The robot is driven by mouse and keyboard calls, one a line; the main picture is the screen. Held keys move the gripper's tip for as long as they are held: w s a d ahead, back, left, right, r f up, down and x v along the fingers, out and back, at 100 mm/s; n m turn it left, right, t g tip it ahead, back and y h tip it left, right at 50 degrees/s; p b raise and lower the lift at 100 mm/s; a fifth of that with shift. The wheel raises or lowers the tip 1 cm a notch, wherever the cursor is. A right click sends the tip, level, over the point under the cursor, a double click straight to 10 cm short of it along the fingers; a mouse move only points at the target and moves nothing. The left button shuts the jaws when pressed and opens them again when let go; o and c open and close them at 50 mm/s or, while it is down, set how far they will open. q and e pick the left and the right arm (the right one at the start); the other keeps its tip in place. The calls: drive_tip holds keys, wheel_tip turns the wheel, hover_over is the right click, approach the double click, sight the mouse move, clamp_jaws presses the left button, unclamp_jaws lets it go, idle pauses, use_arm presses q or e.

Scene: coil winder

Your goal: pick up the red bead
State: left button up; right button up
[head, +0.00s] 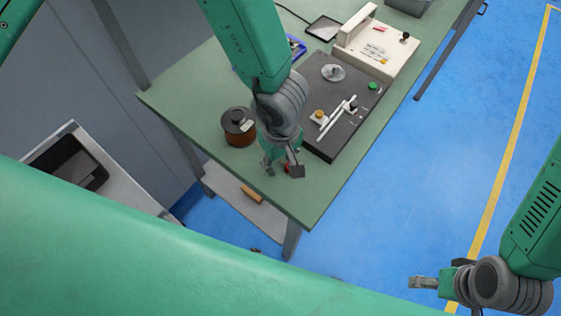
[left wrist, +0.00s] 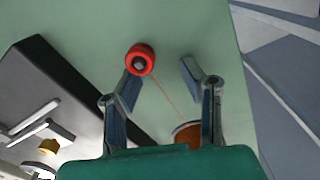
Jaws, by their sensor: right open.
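The red bead (left wrist: 133,51) is a small red ring with a dark centre, near the green table top in the left wrist view. In the head view only a bit of red shows, by my left fingers. My left gripper (head: 283,170) points down at the near part of the table. In the left wrist view my left gripper (left wrist: 160,70) is open, and the bead is at the tip of its left finger, not centred between the fingers. Whether they touch is unclear. My right gripper (head: 425,283) is open and empty over the blue floor.
A brown spool with a dark top (head: 238,127) stands left of my left gripper; a thin wire runs from it to the bead. A dark board (head: 330,140) with white rods lies to the right. A cream machine (head: 375,50) stands behind. The near table corner is clear.

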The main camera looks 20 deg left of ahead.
use_arm(q)
drive_tip(key=d, duration=0.4)
drive_tip(key=shift+w+r, duration=0.1)
drive_tip(key=shift+w, duration=0.05)
drive_tip(key=shift+c, duration=0.8)
drive_tip(key=shift+a, duration=0.35)
drive_tip(key=shift+c, duration=0.4)
drive_tip(key=shift+a, duration=0.8)
drive_tip(key=shift+c, duration=0.4)
drive_tip(key=shift+a, duration=0.25)
drive_tip(key=shift+d, duration=0.75)
drive_tip(key=shift+c, duration=0.8)
drive_tip(key=shift+d+r, duration=0.1)
drive_tip(key=r, duration=0.3)
drive_tip(key=r+p, duration=0.1)
drive_tip(key=r, duration=0.2)
drive_tip(key=r+p, duration=0.1)
drive_tip(key=r, duration=0.2)
drive_tip(key=shift+a+r, duration=0.2)
drive_tip(key=shift+a, duration=0.2)
drive_tip(key=shift+c, duration=0.2)
drive_tip(key=shift+d+r, duration=0.2)
use_arm(e)
drive_tip(key=shift+w+d+r, duration=0.1)
drive_tip(key=shift+d+r, duration=0.3)
drive_tip(key=shift+d, duration=0.2)
drive_tip(key=shift+d+r, duration=0.4)
drive_tip(key=shift+d, duration=0.2)
drive_tip(key=shift+f, duration=0.1)
